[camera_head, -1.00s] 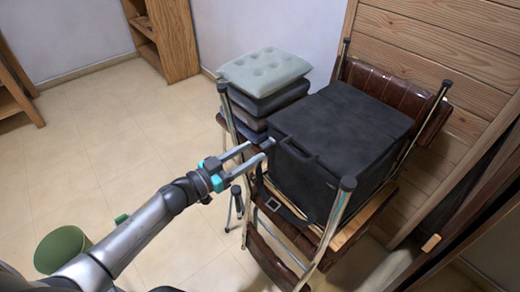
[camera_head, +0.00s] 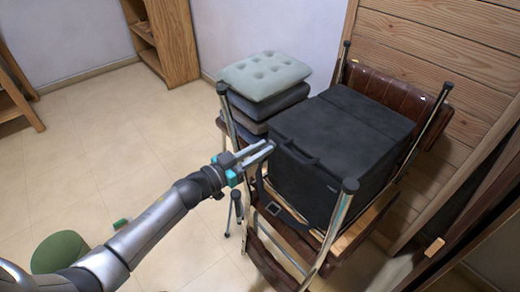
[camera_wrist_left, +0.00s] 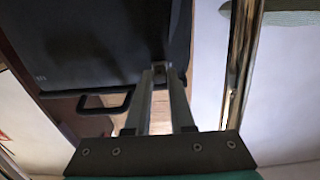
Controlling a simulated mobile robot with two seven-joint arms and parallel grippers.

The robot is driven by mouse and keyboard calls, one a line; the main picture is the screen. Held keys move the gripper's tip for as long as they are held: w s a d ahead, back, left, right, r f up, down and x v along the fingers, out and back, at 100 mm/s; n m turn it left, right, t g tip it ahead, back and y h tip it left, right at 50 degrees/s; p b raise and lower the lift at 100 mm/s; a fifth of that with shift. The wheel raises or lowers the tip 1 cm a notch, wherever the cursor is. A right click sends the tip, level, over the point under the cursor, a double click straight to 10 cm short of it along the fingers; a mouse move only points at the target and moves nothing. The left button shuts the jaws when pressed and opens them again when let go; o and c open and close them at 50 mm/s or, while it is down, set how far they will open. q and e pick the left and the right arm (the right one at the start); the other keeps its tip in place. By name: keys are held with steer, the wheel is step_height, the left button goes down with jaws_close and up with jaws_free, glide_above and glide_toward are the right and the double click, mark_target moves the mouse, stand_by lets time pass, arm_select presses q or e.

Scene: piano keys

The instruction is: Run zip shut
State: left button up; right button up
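A black boxy bag (camera_head: 340,135) with a dark handle (camera_head: 300,158) on its front rests on a chair. In the left wrist view the bag (camera_wrist_left: 95,40) fills the upper left, with its handle (camera_wrist_left: 104,103) below. My left gripper (camera_head: 270,147) is at the bag's left front corner, its fingers close together. In the left wrist view the fingertips (camera_wrist_left: 161,72) close around a small zip pull (camera_wrist_left: 160,76) at the bag's edge; the fingers largely hide it. The zip line cannot be made out. My right gripper is not in view.
A brown chair (camera_head: 385,85) with chrome legs surrounds the bag; one chrome post (camera_head: 342,205) stands at its front. Stacked cushions (camera_head: 265,75) lie behind left. A wooden panel (camera_head: 440,40) stands behind, and a green bin (camera_head: 60,252) on the floor.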

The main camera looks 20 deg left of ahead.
arm_select(q)
jaws_close()
stand_by(0.9)
